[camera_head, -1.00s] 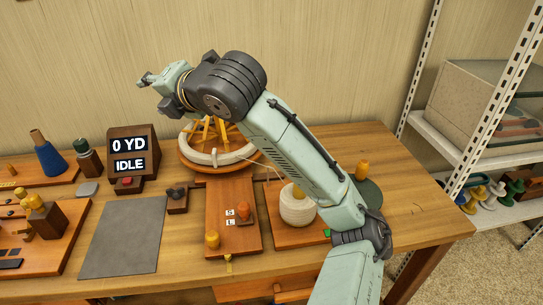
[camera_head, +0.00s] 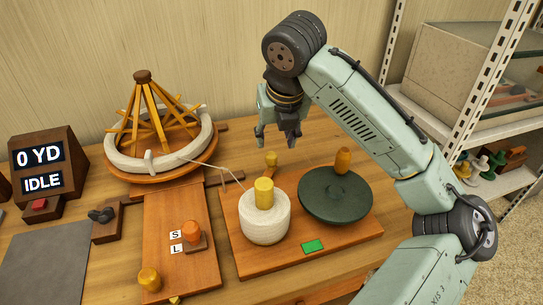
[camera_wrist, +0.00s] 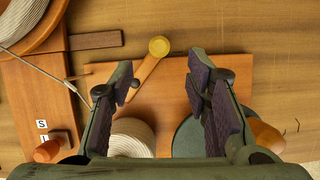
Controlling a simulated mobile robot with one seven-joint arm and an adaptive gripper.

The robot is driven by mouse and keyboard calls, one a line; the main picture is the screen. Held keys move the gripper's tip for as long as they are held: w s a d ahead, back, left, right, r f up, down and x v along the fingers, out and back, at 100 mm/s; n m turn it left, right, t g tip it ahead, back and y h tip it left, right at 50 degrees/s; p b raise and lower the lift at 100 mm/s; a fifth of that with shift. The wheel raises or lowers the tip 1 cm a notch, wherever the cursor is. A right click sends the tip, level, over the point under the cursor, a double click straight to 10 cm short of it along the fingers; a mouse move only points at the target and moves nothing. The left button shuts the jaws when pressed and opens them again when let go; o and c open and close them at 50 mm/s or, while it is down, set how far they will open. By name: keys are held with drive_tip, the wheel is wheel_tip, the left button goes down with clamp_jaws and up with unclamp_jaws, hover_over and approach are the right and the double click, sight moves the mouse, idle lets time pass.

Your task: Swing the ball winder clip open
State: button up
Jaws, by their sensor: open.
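The ball winder is a wooden board (camera_head: 335,234) with a white yarn ball (camera_head: 265,223) around a yellow-topped post and a green disc (camera_head: 340,200) with an orange handle. At its back edge is a small yellow knob (camera_head: 271,159). The wrist view shows this knob (camera_wrist: 158,46) on a short wooden arm, which looks like the clip (camera_wrist: 147,70). My gripper (camera_head: 277,138) is open and empty, pointing down above the back of the winder. In the wrist view the knob lies ahead between the spread fingers (camera_wrist: 161,72). A yarn strand runs from the left toward the winder.
The yarn swift (camera_head: 150,130) with its grey-white skein stands to the left. Before it is a board with an orange knob (camera_head: 190,230) by S and L labels. A display (camera_head: 42,165) reads 0 YD, IDLE. A shelf rack (camera_head: 392,45) stands at the right.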

sight(272, 155)
drive_tip(key=x, duration=0.9)
drive_tip(key=shift+w+a+f+p, duration=0.1)
drive_tip(key=shift+f+p, duration=0.1)
drive_tip(key=shift+p, duration=0.15)
clamp_jaws()
idle(0.4)
